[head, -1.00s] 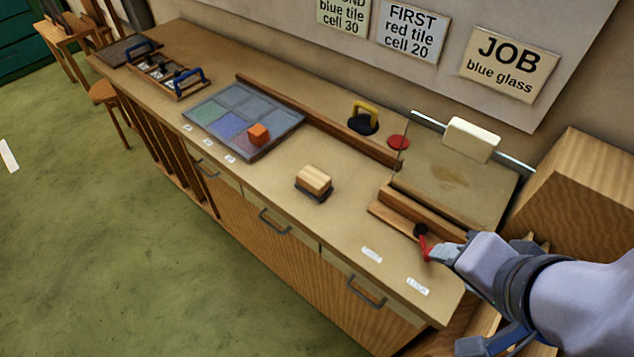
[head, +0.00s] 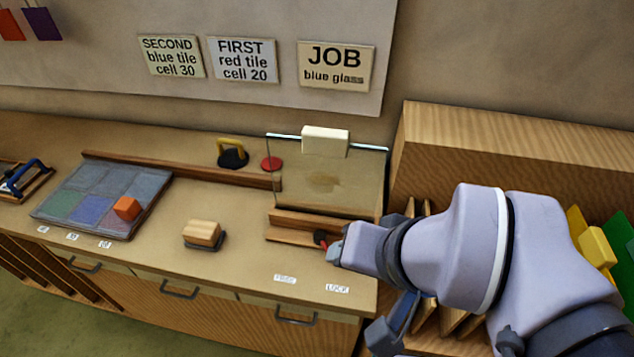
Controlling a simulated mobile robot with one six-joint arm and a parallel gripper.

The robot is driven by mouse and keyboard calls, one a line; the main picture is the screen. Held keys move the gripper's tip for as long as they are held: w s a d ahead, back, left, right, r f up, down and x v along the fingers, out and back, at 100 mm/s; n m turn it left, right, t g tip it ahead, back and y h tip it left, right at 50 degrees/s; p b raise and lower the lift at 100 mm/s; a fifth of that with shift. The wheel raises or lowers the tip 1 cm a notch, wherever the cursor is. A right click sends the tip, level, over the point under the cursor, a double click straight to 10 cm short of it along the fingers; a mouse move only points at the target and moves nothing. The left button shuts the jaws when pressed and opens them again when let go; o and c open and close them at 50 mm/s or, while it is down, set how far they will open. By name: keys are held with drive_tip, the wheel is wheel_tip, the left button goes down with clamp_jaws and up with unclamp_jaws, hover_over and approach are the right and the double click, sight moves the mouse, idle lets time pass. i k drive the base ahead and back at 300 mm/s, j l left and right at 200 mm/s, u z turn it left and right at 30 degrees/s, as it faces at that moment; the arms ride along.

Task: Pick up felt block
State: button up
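A pale wooden block (head: 203,233) with a dark, felt-like layer beneath it sits on the bench, left of the wooden ledge. It looks like the felt block. My gripper (head: 331,251) is at the right, by a red lever with a black knob (head: 320,237) at the ledge's right end. It is well to the right of the block and apart from it. My arm hides most of the fingers, so I cannot tell whether they are open or touch the lever.
A clear pane (head: 300,165) with a cream block (head: 325,142) on its top edge stands behind the ledge. A tiled panel (head: 160,183) with an orange cube (head: 127,208) lies left. A black-and-yellow handled tool (head: 232,157) stands behind. Bench around the block is clear.

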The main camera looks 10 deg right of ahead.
sight(205, 235)
drive_tip(key=i+j+u, duration=0.25)
drive_tip(key=j, duration=0.2)
drive_tip(key=j+u, duration=0.25)
drive_tip(key=j, duration=0.15)
drive_tip(key=i+j+u, duration=0.5)
drive_tip(key=j, duration=0.2)
